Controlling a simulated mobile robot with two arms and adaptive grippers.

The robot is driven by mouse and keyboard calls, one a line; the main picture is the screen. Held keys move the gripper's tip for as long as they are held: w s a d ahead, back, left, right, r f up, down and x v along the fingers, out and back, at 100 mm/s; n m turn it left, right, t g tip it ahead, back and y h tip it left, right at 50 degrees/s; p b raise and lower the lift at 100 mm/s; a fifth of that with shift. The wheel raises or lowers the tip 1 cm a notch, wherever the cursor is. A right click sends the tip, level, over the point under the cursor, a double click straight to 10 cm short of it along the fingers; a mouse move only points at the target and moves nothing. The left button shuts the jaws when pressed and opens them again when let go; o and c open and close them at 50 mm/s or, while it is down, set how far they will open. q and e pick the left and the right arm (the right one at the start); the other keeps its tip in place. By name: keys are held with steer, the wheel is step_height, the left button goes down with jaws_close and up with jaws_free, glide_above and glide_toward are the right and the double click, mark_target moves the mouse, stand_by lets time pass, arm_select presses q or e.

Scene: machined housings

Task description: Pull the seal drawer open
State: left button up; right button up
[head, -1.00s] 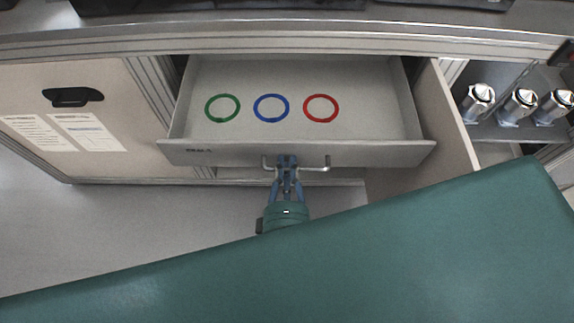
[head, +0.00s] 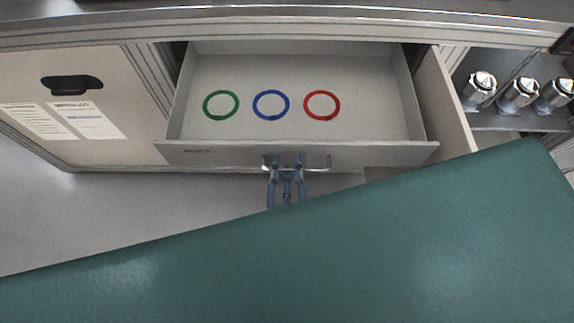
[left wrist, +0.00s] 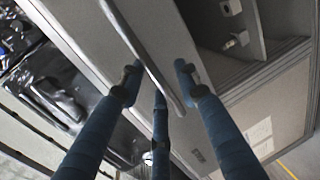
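The seal drawer (head: 190,153) stands pulled out from the cabinet, its inside visible from above. A green ring (head: 206,103), a blue ring (head: 256,104) and a red ring (head: 307,105) lie apart in a row on its floor. A metal bar handle (head: 319,168) is on its front. My left gripper (head: 287,163) is at the handle, with its blue fingers spread. In the left wrist view the handle bar (left wrist: 148,60) passes between the parted fingertips (left wrist: 159,78), with gaps visible. My right gripper is not in view.
A beige panel (head: 444,100) sticks out just right of the drawer. Beyond it, several shiny metal housings (head: 519,95) stand on a shelf. A closed cabinet door (head: 110,95) with a black recessed handle (head: 72,84) and paper sheets is at the left. Floor (head: 120,205) shows below it.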

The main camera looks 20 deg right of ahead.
arm_select(q)
steer(key=v, duration=0.7)
steer(key=shift+s, duration=0.25)
steer(key=shift+a, duration=0.1)
steer(key=s+a+f+m+g, duration=0.1)
steer(key=a+f+m+g, duration=0.2)
steer(key=f, duration=0.7)
steer(key=s+a+f+m+g, duration=0.1)
steer(key=a+f+m, duration=0.4)
steer(key=f, duration=0.5)
steer(key=s+a+f+m+g, duration=0.15)
steer(key=f+m, duration=0.35)
steer(key=f, duration=0.5)
steer(key=s+a+f+m+g+y, duration=0.2)
steer(key=s+a+f+g, duration=0.2)
steer(key=s+a+f, duration=0.4)
steer(key=s+a+f+m+g+y, duration=0.2)
steer(key=s+a+f+g, duration=0.2)
steer(key=s+a+f, duration=0.4)
steer(key=s+a, duration=0.2)
steer(key=a, duration=0.3)
steer(key=shift+f, duration=0.4)
